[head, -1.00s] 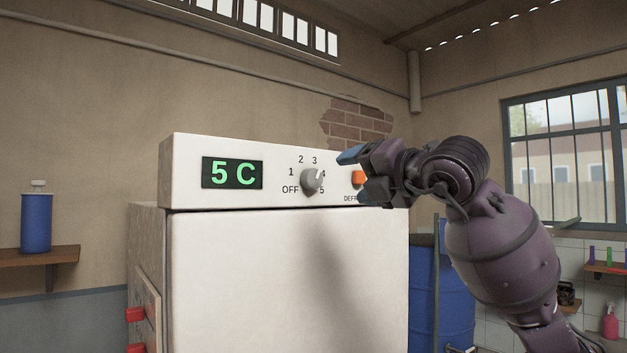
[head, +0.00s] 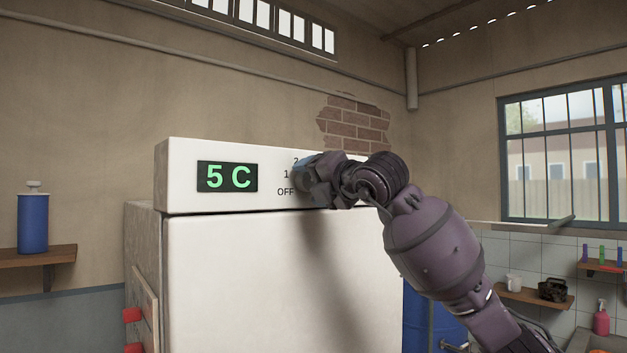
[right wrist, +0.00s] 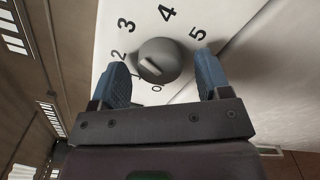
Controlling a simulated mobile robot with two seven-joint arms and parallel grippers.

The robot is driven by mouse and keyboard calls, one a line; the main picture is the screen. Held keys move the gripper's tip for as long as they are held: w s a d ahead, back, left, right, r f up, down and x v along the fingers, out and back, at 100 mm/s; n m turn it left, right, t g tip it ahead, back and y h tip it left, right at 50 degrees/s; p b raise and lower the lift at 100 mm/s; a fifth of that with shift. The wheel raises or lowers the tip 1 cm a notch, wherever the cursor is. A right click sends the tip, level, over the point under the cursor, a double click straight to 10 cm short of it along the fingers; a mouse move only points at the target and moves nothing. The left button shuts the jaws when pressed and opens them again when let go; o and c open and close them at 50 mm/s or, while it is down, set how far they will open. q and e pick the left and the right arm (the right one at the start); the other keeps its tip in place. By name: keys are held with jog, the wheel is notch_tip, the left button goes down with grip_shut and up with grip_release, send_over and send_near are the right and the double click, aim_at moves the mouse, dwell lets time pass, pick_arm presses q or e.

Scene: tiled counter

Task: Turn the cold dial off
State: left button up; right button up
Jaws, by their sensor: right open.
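The cold dial (right wrist: 158,60) is a round grey knob with a raised grip, on the white front panel. In the right wrist view it sits between the two blue fingertips of my right gripper (right wrist: 163,78), with a gap on both sides. The numbers around it show there, and the OFF mark is mostly hidden. In the head view my right gripper (head: 308,178) is in front of the dial and covers most of it. The display (head: 227,177) reads 5 C in green. My left gripper is not in view.
The white fridge (head: 270,280) stands below the panel, its door shut. A blue barrel (head: 418,310) stands at its right. A shelf (head: 40,257) with a blue bottle (head: 33,222) is on the left wall. The space above the fridge is free.

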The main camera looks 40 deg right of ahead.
jog(key=shift+w, duration=0.1)
jog(key=c, duration=0.9)
